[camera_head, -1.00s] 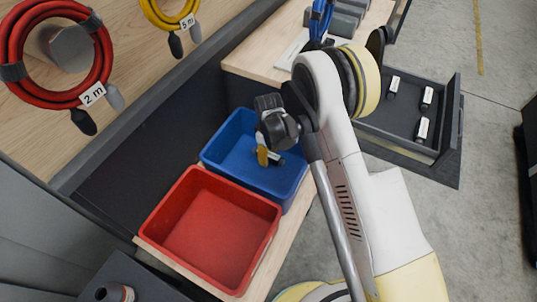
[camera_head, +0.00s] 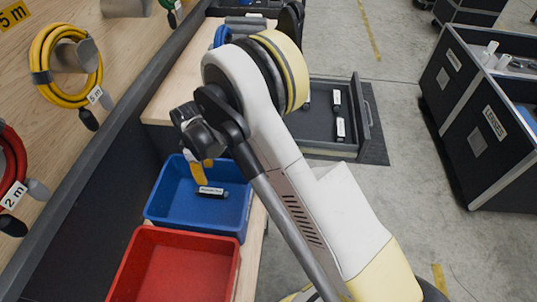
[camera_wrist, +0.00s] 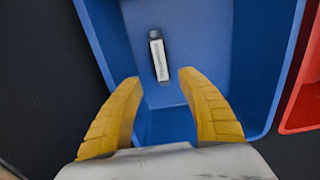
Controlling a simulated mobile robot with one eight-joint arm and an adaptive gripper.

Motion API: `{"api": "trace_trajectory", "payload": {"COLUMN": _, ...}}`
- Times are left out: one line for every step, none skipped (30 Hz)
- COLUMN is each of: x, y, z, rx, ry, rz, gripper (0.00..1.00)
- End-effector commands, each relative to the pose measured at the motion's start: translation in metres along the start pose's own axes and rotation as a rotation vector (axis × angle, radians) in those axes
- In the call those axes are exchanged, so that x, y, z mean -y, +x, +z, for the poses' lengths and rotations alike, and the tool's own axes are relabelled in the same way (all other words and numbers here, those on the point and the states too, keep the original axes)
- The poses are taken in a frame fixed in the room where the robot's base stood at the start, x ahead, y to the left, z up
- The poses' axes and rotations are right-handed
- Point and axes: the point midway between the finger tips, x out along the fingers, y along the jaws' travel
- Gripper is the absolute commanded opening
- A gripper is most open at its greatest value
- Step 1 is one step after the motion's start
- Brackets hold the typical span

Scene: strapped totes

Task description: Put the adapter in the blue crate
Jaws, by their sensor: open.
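The adapter (camera_head: 212,191), a small black stick with a white label, lies on the floor of the blue crate (camera_head: 197,229). In the wrist view the adapter (camera_wrist: 159,56) lies lengthwise on the bottom of the blue crate (camera_wrist: 272,75), beyond my fingertips and apart from them. My gripper (camera_wrist: 162,84) has its two yellow fingers spread wide with nothing between them. In the head view my gripper (camera_head: 200,172) is above the blue crate, partly hidden behind my wrist.
A red crate (camera_head: 184,230) stands beside the blue one. An open grey drawer (camera_head: 318,124) holds several similar labelled pieces. Cable coils (camera_head: 66,62) hang on the wooden board at left. A black case (camera_head: 479,130) stands at right on open floor.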

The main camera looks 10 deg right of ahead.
Motion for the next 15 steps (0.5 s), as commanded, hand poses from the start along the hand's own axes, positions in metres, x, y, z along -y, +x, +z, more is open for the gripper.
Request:
{"api": "trace_trajectory", "payload": {"x": -0.001, "y": -0.002, "z": 0.001, "rx": -0.002, "ry": 0.004, "rz": 0.002, "gripper": 0.46}}
{"api": "trace_trajectory", "payload": {"x": -0.002, "y": -0.005, "z": 0.002, "rx": -0.004, "ry": 0.010, "rz": 0.004, "gripper": 0.46}}
{"api": "trace_trajectory", "payload": {"x": -0.003, "y": -0.013, "z": 0.005, "rx": -0.008, "ry": 0.023, "rz": 0.008, "gripper": 0.46}}
{"api": "trace_trajectory", "payload": {"x": -0.005, "y": -0.020, "z": 0.008, "rx": -0.012, "ry": 0.037, "rz": 0.012, "gripper": 0.46}}
{"api": "trace_trajectory", "payload": {"x": -0.007, "y": -0.029, "z": 0.012, "rx": -0.018, "ry": 0.053, "rz": 0.018, "gripper": 0.46}}
{"api": "trace_trajectory", "payload": {"x": -0.010, "y": -0.044, "z": 0.018, "rx": -0.029, "ry": 0.082, "rz": 0.028, "gripper": 0.46}}
{"api": "trace_trajectory", "payload": {"x": -0.013, "y": -0.056, "z": 0.025, "rx": -0.038, "ry": 0.108, "rz": 0.036, "gripper": 0.46}}
{"api": "trace_trajectory", "payload": {"x": -0.015, "y": -0.070, "z": 0.031, "rx": -0.048, "ry": 0.136, "rz": 0.045, "gripper": 0.46}}
{"api": "trace_trajectory", "payload": {"x": -0.018, "y": -0.089, "z": 0.042, "rx": -0.063, "ry": 0.176, "rz": 0.059, "gripper": 0.46}}
{"api": "trace_trajectory", "payload": {"x": -0.020, "y": -0.104, "z": 0.050, "rx": -0.076, "ry": 0.208, "rz": 0.070, "gripper": 0.46}}
{"api": "trace_trajectory", "payload": {"x": -0.020, "y": -0.118, "z": 0.059, "rx": -0.088, "ry": 0.240, "rz": 0.080, "gripper": 0.46}}
{"api": "trace_trajectory", "payload": {"x": -0.021, "y": -0.136, "z": 0.071, "rx": -0.105, "ry": 0.283, "rz": 0.095, "gripper": 0.46}}
{"api": "trace_trajectory", "payload": {"x": -0.021, "y": -0.149, "z": 0.080, "rx": -0.117, "ry": 0.314, "rz": 0.105, "gripper": 0.46}}
{"api": "trace_trajectory", "payload": {"x": -0.021, "y": -0.161, "z": 0.089, "rx": -0.130, "ry": 0.347, "rz": 0.116, "gripper": 0.46}}
{"api": "trace_trajectory", "payload": {"x": -0.019, "y": -0.177, "z": 0.102, "rx": -0.147, "ry": 0.388, "rz": 0.129, "gripper": 0.46}}
